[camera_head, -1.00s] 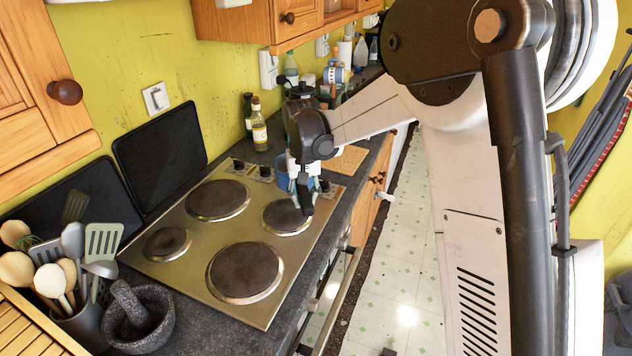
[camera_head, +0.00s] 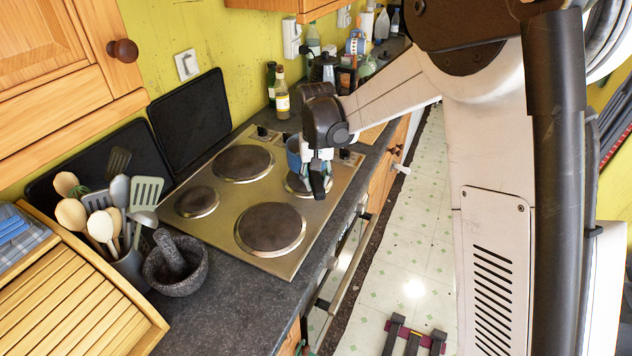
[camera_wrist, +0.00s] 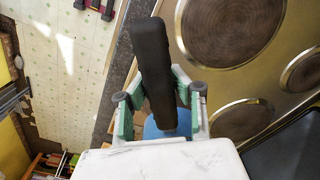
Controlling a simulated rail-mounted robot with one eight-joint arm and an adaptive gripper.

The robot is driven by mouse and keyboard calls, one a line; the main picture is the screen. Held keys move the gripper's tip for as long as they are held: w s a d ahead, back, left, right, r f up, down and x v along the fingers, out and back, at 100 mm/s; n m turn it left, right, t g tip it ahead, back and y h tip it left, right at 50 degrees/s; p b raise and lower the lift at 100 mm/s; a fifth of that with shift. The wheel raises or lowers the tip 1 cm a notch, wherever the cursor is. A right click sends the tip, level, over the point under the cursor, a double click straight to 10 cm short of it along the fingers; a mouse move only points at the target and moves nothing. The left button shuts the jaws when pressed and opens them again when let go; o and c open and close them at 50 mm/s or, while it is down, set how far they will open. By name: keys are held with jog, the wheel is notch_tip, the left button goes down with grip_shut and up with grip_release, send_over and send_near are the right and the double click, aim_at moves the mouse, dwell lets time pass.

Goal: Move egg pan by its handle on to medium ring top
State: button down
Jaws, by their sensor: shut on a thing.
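The egg pan is a small blue pan (camera_head: 293,148) with a thick black handle (camera_wrist: 155,75). My gripper (camera_head: 317,170) is shut on the handle, which lies between the two green-and-grey fingers in the wrist view. The blue body shows only in part there, behind the fingers. The pan is at the back right of the hob; its height is unclear. The hob (camera_head: 213,227) has a larger front ring (camera_head: 270,228), a back-left ring (camera_head: 243,163), a small left ring (camera_head: 197,203) and a right ring (camera_head: 293,187) partly hidden by my gripper. The visible rings are empty.
Bottles (camera_head: 282,100) stand behind the hob by the wall. A mortar (camera_head: 177,272) and a utensil pot (camera_head: 131,268) stand at the front left. A black panel (camera_head: 190,122) leans on the wall. Bare worktop (camera_head: 225,305) lies in front of the hob.

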jog(key=shift+f+b, duration=1.95)
jog(key=shift+f, duration=0.45)
jog(key=shift+b, duration=0.45)
jog(key=shift+f+b, duration=0.4)
jog(key=shift+f, duration=0.05)
jog(key=c, duration=1.5)
grip_release()
jog(key=shift+o, duration=0.2)
jog(key=shift+r, duration=0.25)
jog(key=shift+s+r+p, duration=0.2)
jog(key=shift+r+p, duration=1.65)
jog(key=shift+r, duration=1.95)
